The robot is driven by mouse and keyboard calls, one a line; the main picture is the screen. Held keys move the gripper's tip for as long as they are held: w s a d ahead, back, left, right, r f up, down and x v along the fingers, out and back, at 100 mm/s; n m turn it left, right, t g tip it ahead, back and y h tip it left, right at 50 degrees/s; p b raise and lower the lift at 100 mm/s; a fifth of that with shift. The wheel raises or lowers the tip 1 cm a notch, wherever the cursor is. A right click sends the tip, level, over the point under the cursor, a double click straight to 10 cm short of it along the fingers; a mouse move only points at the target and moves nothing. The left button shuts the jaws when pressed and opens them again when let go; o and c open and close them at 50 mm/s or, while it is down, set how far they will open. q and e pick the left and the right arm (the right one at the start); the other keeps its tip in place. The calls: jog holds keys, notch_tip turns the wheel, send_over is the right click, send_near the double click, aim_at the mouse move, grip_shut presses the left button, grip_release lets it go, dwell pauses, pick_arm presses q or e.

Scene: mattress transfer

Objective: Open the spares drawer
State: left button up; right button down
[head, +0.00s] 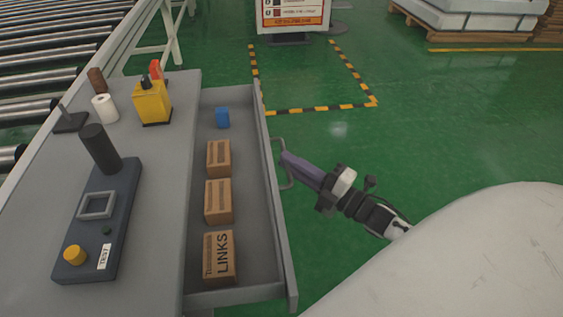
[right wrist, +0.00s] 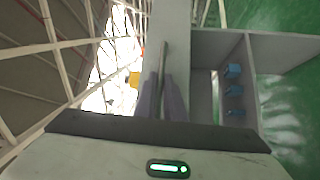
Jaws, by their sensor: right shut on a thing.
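The spares drawer (head: 273,200) stands pulled out from the right side of the grey workbench, with its inside in full view. It holds several brown boxes, the nearest marked LINKS (head: 219,256), and a small blue item (head: 222,118) at the far end. My right gripper (head: 286,157) is at the drawer's front, shut on its handle (head: 289,181). In the right wrist view, my two fingers (right wrist: 163,98) close around the handle bar (right wrist: 164,58). My left gripper is not in view.
On the bench (head: 150,230) are a dark test fixture (head: 125,205), a yellow container (head: 152,102), a white roll (head: 104,107) and a stand (head: 71,121). A roller conveyor (head: 40,55) runs at left. Green floor to the right of the drawer is clear up to a striped floor marking (head: 320,108).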

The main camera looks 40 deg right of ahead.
jog(key=shift+s+d, duration=0.1)
jog(key=shift+d, duration=0.2)
jog(key=c, duration=1.8)
grip_release()
jog(key=shift+c, duration=0.2)
jog(key=v, duration=1)
jog(key=shift+s+p, duration=0.2)
jog(key=shift+p, duration=0.15)
